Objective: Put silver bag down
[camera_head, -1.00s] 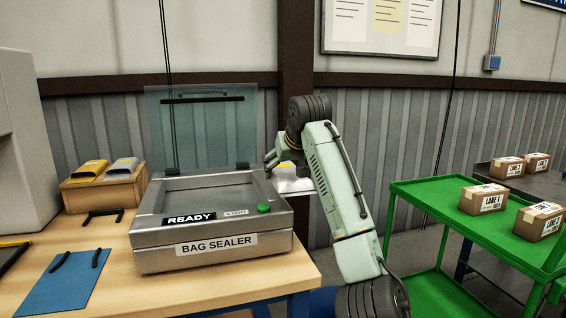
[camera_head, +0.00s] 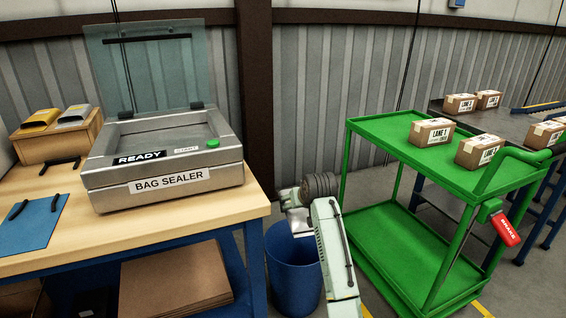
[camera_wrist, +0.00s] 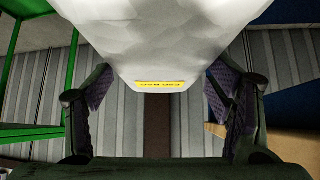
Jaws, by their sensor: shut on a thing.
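The silver bag (camera_wrist: 160,40) fills the top middle of the wrist view, pale and crinkled, with a narrow yellow label on its lower edge. My gripper (camera_wrist: 160,88) is shut on it, with one dark finger at each side. In the head view my gripper (camera_head: 290,198) is right of the workbench, above a blue bin (camera_head: 292,280). A pale part of the bag shows there just below it; my arm hides the rest. I see no surface touching the bag from below.
A bag sealer (camera_head: 165,180) with its clear lid raised stands on the wooden workbench (camera_head: 235,215) at left. A green cart (camera_head: 385,130) with several cartons is at right. Its lower shelf (camera_head: 385,245) is bare. Flat cardboard (camera_head: 175,275) lies under the bench.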

